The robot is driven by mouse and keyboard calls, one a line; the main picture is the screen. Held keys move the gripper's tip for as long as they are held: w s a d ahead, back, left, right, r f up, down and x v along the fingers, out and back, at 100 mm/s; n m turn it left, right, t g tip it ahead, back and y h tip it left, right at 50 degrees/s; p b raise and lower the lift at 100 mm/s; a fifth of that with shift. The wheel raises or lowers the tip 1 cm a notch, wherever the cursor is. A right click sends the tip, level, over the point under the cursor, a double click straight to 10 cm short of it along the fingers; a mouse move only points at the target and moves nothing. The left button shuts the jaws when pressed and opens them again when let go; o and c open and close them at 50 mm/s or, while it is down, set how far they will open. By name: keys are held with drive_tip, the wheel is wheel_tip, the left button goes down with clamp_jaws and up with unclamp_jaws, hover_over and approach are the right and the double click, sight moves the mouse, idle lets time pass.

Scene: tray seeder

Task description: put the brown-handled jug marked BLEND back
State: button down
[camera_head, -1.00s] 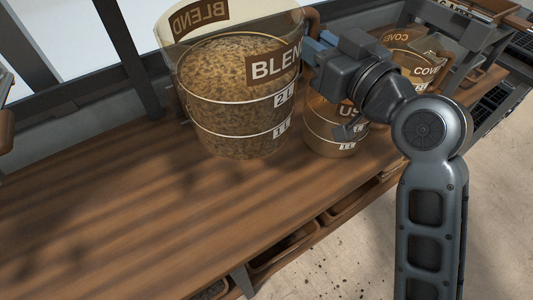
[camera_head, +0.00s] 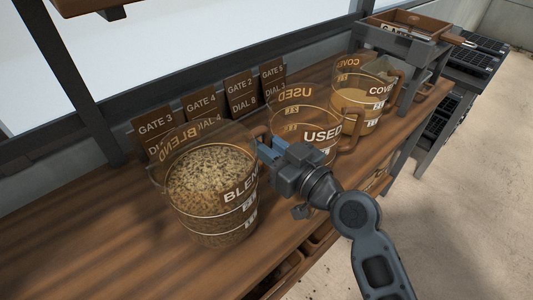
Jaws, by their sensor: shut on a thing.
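My gripper (camera_head: 268,149) is shut on that handle, coming from the right. The fingertips are partly hidden at the handle.
The USED jug (camera_head: 322,137) stands just right of my gripper, and the COVER jug (camera_head: 362,105) stands beyond it. Brown GATE and DIAL cards (camera_head: 202,106) line the back. A raised stand (camera_head: 407,45) is at far right. The wooden bench (camera_head: 110,225) is clear at front left.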

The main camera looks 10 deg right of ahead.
drive_tip(key=shift+f, duration=1.05)
drive_tip(key=c, duration=1.4)
unclamp_jaws()
drive_tip(key=shift+f+b, duration=0.2)
drive_tip(key=shift+b, duration=0.15)
drive_tip(key=shift+c, duration=0.2)
drive_tip(key=o, duration=0.5)
drive_tip(key=shift+c, duration=0.2)
drive_tip(key=shift+r, duration=0.1)
drive_tip(key=shift+r+p, duration=0.15)
drive_tip(key=shift+p, duration=0.15)
drive_tip(key=b+v, duration=0.3)
drive_tip(key=v, duration=0.9)
drive_tip(key=shift+s, duration=0.1)
